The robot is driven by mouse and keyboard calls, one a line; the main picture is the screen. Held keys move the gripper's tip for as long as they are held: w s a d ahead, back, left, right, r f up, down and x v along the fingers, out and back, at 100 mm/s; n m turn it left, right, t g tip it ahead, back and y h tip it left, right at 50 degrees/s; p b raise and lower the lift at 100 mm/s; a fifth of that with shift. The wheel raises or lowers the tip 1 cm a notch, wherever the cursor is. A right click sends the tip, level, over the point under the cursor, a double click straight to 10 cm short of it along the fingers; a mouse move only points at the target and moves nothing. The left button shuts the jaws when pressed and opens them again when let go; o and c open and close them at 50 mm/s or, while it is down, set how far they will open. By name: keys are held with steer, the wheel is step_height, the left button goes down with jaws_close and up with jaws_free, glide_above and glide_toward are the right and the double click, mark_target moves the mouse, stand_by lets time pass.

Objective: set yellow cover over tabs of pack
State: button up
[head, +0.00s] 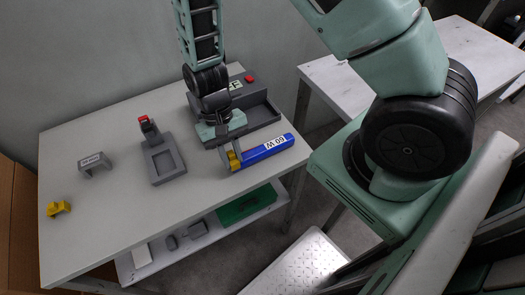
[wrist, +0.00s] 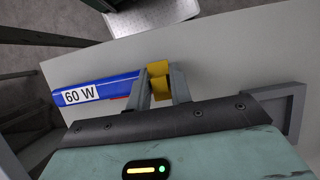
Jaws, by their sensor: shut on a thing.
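The pack is a long blue bar (head: 265,149) with a white "60 W" label, lying near the table's front right edge. It also shows in the wrist view (wrist: 97,89), with a bit of red near its gripper end. My gripper (head: 231,158) is shut on a small yellow cover (wrist: 158,79), which sits between the two grey fingers at the pack's end. The cover shows in the head view (head: 235,160) at the pack's left end. The tabs are hidden, and I cannot tell whether the cover is seated over them or only beside them.
A grey fixture with a red-topped post (head: 165,162) stands left of my gripper. A grey tray (head: 263,113) with a red button is behind. A grey bracket (head: 95,164) and another yellow piece (head: 59,209) lie at the left. The table's front middle is clear.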

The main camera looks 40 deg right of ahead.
steer(key=o, duration=0.9)
steer(key=v, duration=1.7)
steer(key=s+a+r+n+t, duration=0.2)
steer(key=s+n, duration=0.3)
steer(key=s, duration=0.3)
steer(key=s+a+r+n+t, duration=0.2)
steer(key=s+a+r+n, duration=0.2)
steer(key=s, duration=0.5)
steer(key=shift+s+a+r+n+t+b, duration=0.25)
steer(key=shift+a+n, duration=0.25)
steer(key=shift+a, duration=0.25)
